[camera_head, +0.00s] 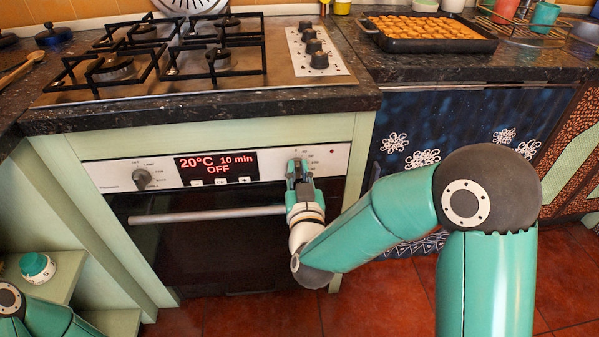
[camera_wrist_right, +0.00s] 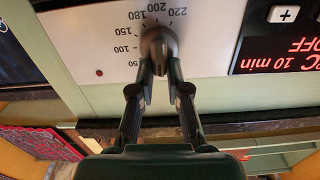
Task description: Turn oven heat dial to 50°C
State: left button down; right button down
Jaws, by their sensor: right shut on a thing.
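The oven's heat dial (camera_wrist_right: 158,44) is a dark grey knob on the white control panel, with a printed scale from 50 to 220 around it. The wrist view shows the scale upside down. My right gripper (camera_wrist_right: 160,85) is shut on the dial, one finger on each side. In the head view my right gripper (camera_head: 298,170) hides the dial. The oven display (camera_head: 217,167) reads 20°C, 10 min, OFF in red. At the bottom left only a part of my left arm shows; its gripper is not in view.
The oven door handle (camera_head: 206,215) runs just below the panel. Another knob (camera_head: 141,178) sits left of the display. Above is a gas hob (camera_head: 270,84) with its own knobs. A baking tray (camera_head: 476,45) of food lies on the counter. A round timer (camera_head: 37,266) stands on the left shelf.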

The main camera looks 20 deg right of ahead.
jog(key=m+b, duration=0.3)
jog(key=b, duration=0.1)
jog(key=d+m+b, duration=0.1)
jog(key=m+b, duration=0.2)
jog(key=b, duration=0.1)
jog(key=f+m+b, duration=0.1)
jog(key=m+b, duration=0.2)
jog(key=b, duration=0.1)
jog(key=shift+s+d+f, duration=0.1)
jog(key=shift+s+d, duration=0.05)
jog(key=shift+s, duration=0.05)
jog(key=shift+d+m+b, duration=0.15)
jog(key=shift+m+b, duration=1.05)
jog(key=shift+m, duration=0.1)
jog(key=c, duration=1.1)
grip_release()
jog(key=shift+c, duration=0.2)
jog(key=shift+s, duration=0.1)
jog(key=v, duration=1.2)
